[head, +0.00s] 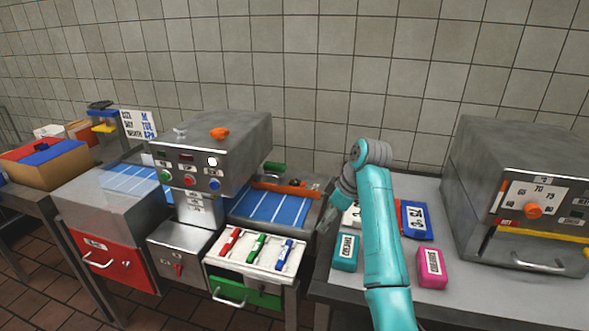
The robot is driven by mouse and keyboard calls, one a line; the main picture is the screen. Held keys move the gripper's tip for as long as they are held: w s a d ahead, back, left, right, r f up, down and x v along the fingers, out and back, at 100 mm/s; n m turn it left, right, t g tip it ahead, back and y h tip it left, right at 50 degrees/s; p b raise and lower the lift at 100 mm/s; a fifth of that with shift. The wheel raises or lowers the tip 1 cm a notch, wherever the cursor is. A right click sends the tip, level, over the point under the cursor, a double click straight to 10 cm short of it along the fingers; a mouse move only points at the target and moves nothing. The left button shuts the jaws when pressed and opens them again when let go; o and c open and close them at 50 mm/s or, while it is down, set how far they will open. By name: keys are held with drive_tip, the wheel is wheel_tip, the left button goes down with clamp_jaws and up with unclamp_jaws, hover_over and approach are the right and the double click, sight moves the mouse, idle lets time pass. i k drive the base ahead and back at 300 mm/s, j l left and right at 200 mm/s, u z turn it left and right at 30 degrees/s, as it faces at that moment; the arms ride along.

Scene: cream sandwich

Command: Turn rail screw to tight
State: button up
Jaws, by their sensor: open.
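An orange rail (270,188) runs along the back of the blue-striped bed to the right of the steel machine. A small dark round part (293,182) sits on or by the rail near its right end. A green part (275,168) shows just behind it. I cannot tell which of these is the rail screw, or how tight it is. My teal arm rises at the right of centre and bends over at a grey joint. Its far links fold down beside the bed's right edge.
The steel machine (212,140) has buttons and an orange knob on top. A white tray (255,255) with red, green and blue pieces stands in front. Pink (431,268) and teal (346,253) blocks lie on the right table. An oven-like unit (530,190) stands far right.

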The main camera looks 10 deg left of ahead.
sight(296, 183)
drive_tip(key=i+j, duration=0.3)
drive_tip(key=i, duration=0.25)
drive_tip(key=i+j, duration=0.3)
drive_tip(key=i, duration=0.25)
